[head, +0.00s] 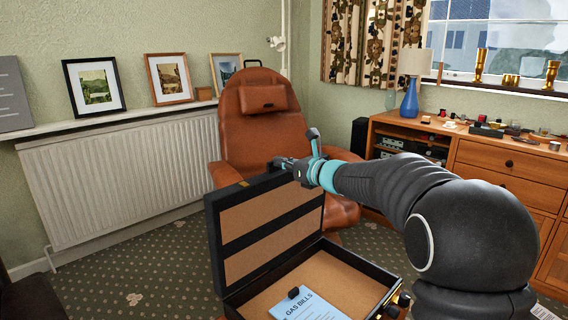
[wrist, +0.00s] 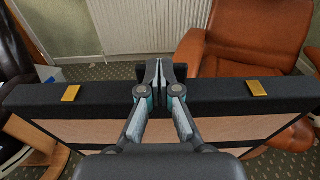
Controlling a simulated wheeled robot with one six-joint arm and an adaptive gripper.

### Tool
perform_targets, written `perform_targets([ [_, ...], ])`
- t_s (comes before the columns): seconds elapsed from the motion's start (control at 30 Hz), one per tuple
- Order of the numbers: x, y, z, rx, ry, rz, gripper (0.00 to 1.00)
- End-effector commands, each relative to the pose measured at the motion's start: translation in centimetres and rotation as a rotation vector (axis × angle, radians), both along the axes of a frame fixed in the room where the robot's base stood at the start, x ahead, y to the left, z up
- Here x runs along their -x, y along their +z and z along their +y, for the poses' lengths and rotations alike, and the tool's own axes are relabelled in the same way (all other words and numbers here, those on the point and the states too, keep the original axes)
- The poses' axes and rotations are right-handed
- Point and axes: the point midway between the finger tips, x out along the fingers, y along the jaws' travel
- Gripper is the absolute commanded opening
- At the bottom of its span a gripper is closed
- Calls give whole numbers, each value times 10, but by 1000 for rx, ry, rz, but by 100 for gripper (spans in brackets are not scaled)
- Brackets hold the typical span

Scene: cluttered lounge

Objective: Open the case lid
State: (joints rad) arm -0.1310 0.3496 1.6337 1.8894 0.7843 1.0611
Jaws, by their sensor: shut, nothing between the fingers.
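The black case (head: 377,271) with tan lining lies at the bottom middle of the head view. Its lid (head: 212,235) stands upright, raised from the base on the side towards the chair. A light blue paper marked "GAS BILLS" (head: 306,308) lies inside with a small dark object on it. My gripper (head: 281,163) is at the lid's top edge. In the wrist view my gripper (wrist: 153,72) is shut and empty, with its fingers over the middle of the lid's edge (wrist: 215,97). Brass latches (wrist: 71,93) (wrist: 257,88) sit either side. Whether the fingers touch the lid is unclear.
A brown leather chair (head: 262,125) stands close behind the lid. A white radiator (head: 120,180) and a shelf of framed pictures line the left wall. A wooden cabinet (head: 500,165) with a blue lamp (head: 409,100) and clutter stands right. Patterned carpet (head: 120,275) is clear at left.

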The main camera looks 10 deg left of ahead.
Motion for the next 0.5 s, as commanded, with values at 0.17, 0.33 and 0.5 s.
perform_targets([
  [0.17, 1, -1, -4, 0, -2, 0, 0],
  [0.33, 12, -2, -20, -1, -2, -1, 0],
  [0.5, 29, 15, -40, 0, 2, -5, 0],
])
